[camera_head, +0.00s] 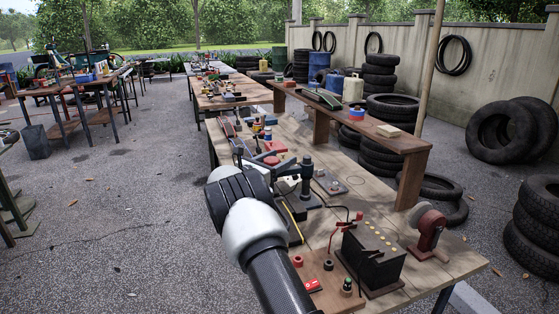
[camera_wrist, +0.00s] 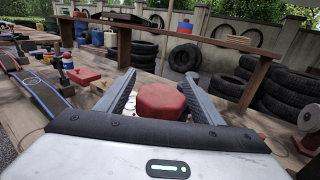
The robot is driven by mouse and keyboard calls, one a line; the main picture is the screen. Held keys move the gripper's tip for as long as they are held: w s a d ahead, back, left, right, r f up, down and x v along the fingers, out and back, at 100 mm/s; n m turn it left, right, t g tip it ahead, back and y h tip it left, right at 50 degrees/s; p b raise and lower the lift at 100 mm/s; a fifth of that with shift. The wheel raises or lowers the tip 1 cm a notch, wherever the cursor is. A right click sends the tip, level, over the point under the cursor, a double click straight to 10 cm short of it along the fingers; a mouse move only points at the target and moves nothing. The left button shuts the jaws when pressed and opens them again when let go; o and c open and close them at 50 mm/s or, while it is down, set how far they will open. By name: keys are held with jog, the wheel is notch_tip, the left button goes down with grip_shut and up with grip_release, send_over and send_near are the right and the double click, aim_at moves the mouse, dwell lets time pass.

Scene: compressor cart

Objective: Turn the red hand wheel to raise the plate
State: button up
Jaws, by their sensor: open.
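A red, rounded block-like piece (camera_wrist: 160,101), which looks like the hand wheel, shows between the two fingers in the wrist view. My gripper (camera_wrist: 160,80) is open, with one grey finger on each side of the red piece and a visible gap on both sides. Whether the fingers reach down around it or stay above it I cannot tell. In the head view my gripper (camera_head: 267,159) is over the middle of the near workbench, and red shows by its fingers. My wrist hides part of the bench there. I cannot make out the plate for certain.
The wooden workbench (camera_head: 455,262) holds a black box with yellow caps (camera_head: 372,258), a dark red machine (camera_head: 430,230) and a dark upright post (camera_head: 306,175) close right of my gripper. A raised wooden shelf (camera_head: 365,127) runs along the back. Open asphalt lies left.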

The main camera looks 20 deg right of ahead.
jog(key=c, duration=1.1)
jog(key=shift+o, duration=0.3)
jog(key=shift+f+b, duration=0.15)
jog(key=shift+b, duration=0.35)
